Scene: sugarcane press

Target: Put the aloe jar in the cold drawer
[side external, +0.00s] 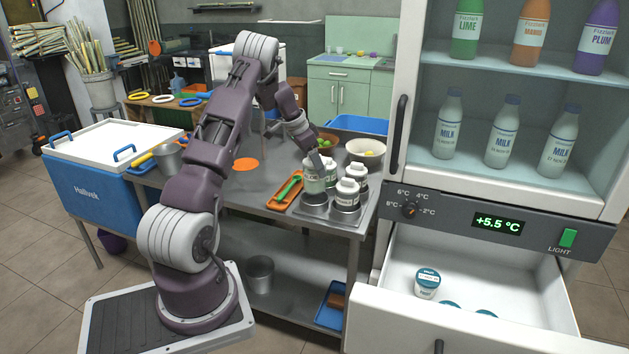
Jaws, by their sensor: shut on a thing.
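My gripper (317,160) is above the metal table's right end, shut on a pale green jar (313,182), which I take for the aloe jar; its label is too small to read. The jar is upright at a metal jar rack (318,209); I cannot tell whether its base is clear of the rack. Other white-capped jars, one of them a white jar (347,195), stand close by on its right. The cold drawer (480,262) under the fridge at right is pulled open. A white tub with a teal lid (427,283) and more teal lids show inside it.
An orange tray with a green tool (288,190) lies left of the rack. A bowl (366,152) stands behind the jars. The drawer's back and right floor look clear.

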